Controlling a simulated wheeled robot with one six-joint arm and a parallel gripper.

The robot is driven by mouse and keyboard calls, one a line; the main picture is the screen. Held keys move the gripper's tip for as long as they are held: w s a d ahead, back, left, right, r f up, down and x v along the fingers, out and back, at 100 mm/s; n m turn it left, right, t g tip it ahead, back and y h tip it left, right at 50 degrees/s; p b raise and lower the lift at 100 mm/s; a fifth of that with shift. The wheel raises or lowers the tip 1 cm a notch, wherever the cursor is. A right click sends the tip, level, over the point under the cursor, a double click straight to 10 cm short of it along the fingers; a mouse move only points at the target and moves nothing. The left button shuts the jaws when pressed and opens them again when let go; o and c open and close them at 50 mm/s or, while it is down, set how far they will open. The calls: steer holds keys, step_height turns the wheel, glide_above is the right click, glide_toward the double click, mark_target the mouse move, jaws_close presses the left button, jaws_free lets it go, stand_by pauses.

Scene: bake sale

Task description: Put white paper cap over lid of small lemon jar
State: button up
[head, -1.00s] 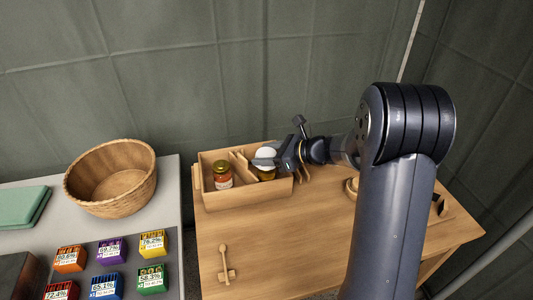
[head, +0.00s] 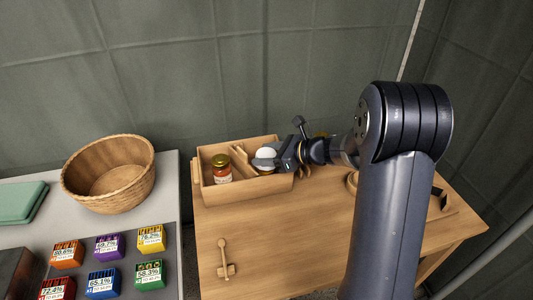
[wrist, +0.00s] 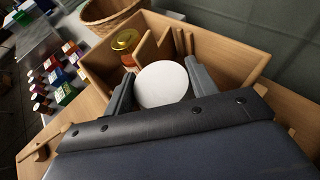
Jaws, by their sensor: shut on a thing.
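The white paper cap (wrist: 162,85) shows as a round white disc between the two fingers of my gripper (wrist: 155,88) in the wrist view. My gripper (head: 270,161) is shut on it, over the right part of the wooden crate (head: 245,190). In the head view the cap (head: 266,153) shows as a white dome above the finger. What is directly under the cap is mostly hidden by the gripper, so I cannot tell whether it touches a lid. I cannot make out the small lemon jar with certainty.
A red jar with a gold lid (head: 221,169) stands in the crate's left compartment, beside a wooden divider (head: 242,161). A wooden dipper (head: 224,258) lies on the wooden table (head: 290,235). A wicker basket (head: 110,175) and several colourful boxes are at left.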

steer(key=shift+f+b, duration=0.3)
steer(key=shift+f, duration=0.2)
steer(key=o, duration=1)
steer(key=shift+r, duration=0.1)
steer(key=v, duration=1)
steer(key=shift+s+d+p, duration=0.2)
steer(key=shift+d+p, duration=0.1)
steer(key=shift+d, duration=0.05)
steer(key=shift+a, duration=0.15)
